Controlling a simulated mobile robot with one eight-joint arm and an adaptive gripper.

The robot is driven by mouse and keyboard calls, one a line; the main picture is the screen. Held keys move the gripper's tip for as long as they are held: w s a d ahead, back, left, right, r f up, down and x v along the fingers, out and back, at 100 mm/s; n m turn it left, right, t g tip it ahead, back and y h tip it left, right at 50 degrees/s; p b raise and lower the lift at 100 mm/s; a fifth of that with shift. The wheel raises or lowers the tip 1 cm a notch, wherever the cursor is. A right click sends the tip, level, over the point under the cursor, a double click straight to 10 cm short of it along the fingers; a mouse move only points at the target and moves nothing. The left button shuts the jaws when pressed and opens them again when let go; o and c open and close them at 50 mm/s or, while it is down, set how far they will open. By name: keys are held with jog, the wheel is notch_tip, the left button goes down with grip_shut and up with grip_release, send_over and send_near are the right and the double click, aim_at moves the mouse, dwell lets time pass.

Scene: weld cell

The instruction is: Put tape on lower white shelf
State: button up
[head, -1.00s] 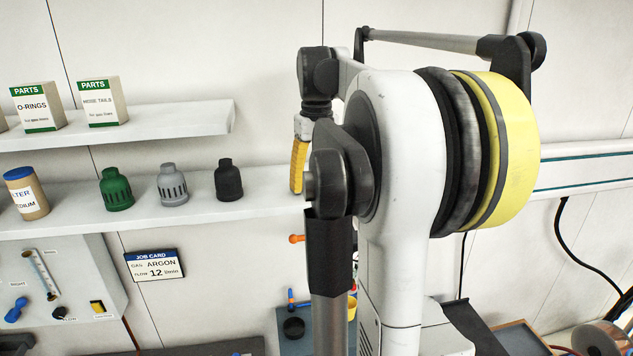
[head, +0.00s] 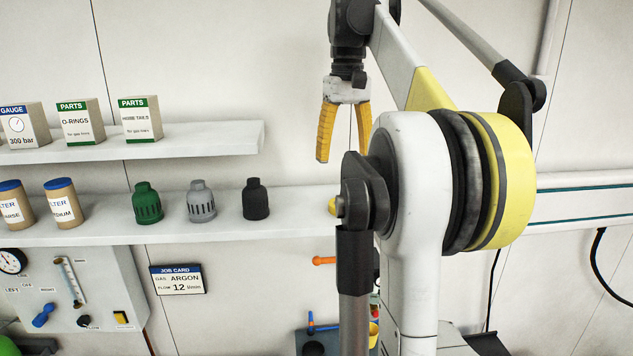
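The lower white shelf (head: 285,212) runs along the wall. A small yellow object (head: 332,206) shows at this shelf, mostly hidden behind my arm; it may be the tape, but I cannot tell. My gripper (head: 343,158) points down above the shelf and to the right of the upper shelf's end. Its two yellow fingers are spread apart, with nothing visible between them. No other roll of tape is clearly visible.
The lower shelf holds a green nozzle cup (head: 146,203), a grey one (head: 201,202), a black one (head: 255,200) and filter canisters (head: 63,204). Parts boxes stand on the upper shelf (head: 200,142). A job card (head: 178,279) hangs below. Shelf space right of the black cup looks clear.

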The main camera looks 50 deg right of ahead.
jog(key=w+a+f+n+t, duration=0.1)
jog(key=a+f, duration=0.2)
jog(key=a, duration=0.3)
jog(key=w+a+f+t+h, duration=0.1)
jog(key=a+f, duration=0.1)
jog(key=a, duration=0.4)
jog(key=w+a+f+n+t, duration=0.1)
jog(key=a+f, duration=0.2)
jog(key=a, duration=0.3)
jog(key=s+a+f+n+t, duration=0.1)
jog(key=s+a+f, duration=0.2)
jog(key=a+f, duration=0.3)
jog(key=s+a+f+n+t, duration=0.1)
jog(key=s+a+f, duration=0.2)
jog(key=a+f, duration=0.3)
jog(key=s+a+f+n+t+y, duration=0.1)
jog(key=s+a+f+t, duration=0.1)
jog(key=a+f, duration=0.4)
jog(key=shift+s+f, duration=0.25)
jog(key=shift+s, duration=0.45)
